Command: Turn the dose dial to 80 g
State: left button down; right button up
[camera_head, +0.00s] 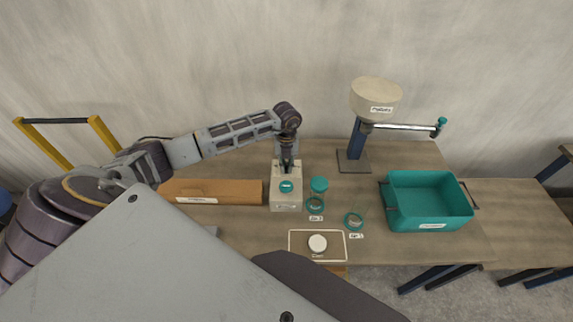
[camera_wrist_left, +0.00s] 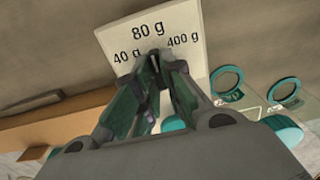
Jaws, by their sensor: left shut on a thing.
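The dose panel (camera_wrist_left: 185,20) is a pale plate with "40 g" at left, "80 g" at the top and "400 g" at right. It belongs to the beige dispenser (camera_head: 285,204) in the middle of the table, which has a teal round part on its front. My left gripper (camera_head: 287,165) reaches down at the dispenser's upper part. In the left wrist view its fingers (camera_wrist_left: 155,65) are closed together on the dial, just below the "80 g" mark. The fingers hide the dial and its pointer, so its setting cannot be read. My right gripper is out of view.
A teal-lidded jar (camera_head: 319,185) and teal rings (camera_head: 353,221) are right of the dispenser. A long brown box (camera_head: 230,191) lies left. A teal bin (camera_head: 430,205) and a hopper stand (camera_head: 376,97) are at right. A framed pad (camera_head: 335,254) with a white disc lies in front.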

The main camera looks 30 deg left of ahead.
aim_at(287, 167)
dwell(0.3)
pick_arm(q)
jog(key=c, duration=1.5)
grip_release()
jog(key=shift+r, duration=0.1)
jog(key=shift+r, duration=5.95)
jog(key=shift+s+f, duration=0.1)
